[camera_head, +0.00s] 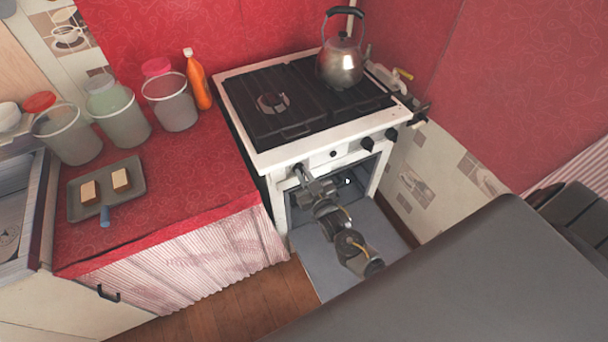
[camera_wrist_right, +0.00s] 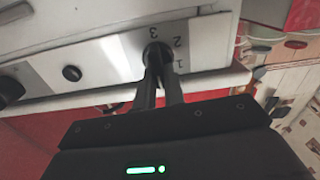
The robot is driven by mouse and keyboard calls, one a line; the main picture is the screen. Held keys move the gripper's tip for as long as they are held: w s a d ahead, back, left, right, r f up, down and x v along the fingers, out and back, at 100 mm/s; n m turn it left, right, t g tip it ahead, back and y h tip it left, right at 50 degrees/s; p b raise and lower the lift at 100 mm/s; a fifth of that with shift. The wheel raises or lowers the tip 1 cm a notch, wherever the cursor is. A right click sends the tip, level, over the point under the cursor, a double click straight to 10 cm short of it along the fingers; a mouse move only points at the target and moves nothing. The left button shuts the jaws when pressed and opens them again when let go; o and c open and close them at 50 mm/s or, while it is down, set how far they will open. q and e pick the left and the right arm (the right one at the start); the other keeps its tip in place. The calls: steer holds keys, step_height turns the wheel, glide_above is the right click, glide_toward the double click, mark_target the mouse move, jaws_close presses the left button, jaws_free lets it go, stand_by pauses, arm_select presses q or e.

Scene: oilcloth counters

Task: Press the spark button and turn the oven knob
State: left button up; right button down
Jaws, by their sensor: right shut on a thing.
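The white stove (camera_head: 262,158) stands in the corner with its control panel facing me. My right gripper (camera_head: 301,172) is at the left end of this panel. In the right wrist view its two fingers (camera_wrist_right: 164,88) are shut on the dark oven knob (camera_wrist_right: 157,54), which has the numbers 1, 2 and 3 beside it. The gripper hides most of this knob in the head view. The small round black spark button (camera_wrist_right: 72,73) is on the panel beside the knob, apart from the fingers; it also shows in the head view (camera_head: 333,154). My left gripper is not in view.
The oven door (camera_head: 320,262) hangs open below my right arm. More knobs (camera_head: 367,144) are on the panel's right. A kettle (camera_head: 341,66) stands on the hob. The red counter (camera_head: 190,185) at left holds jars, an orange bottle (camera_head: 198,82) and a tray (camera_head: 106,205).

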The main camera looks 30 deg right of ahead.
steer(key=shift+f+n+p, duration=0.4)
steer(key=shift+n+p, duration=1)
steer(key=shift+n, duration=4.5)
steer(key=shift+f+n+p, duration=0.35)
steer(key=shift+n+p, duration=1.1)
steer(key=shift+n, duration=4.45)
steer(key=shift+f+n+p, duration=0.4)
steer(key=shift+n+p, duration=1)
steer(key=shift+n, duration=4.5)
steer(key=c, duration=1.5)
jaws_free()
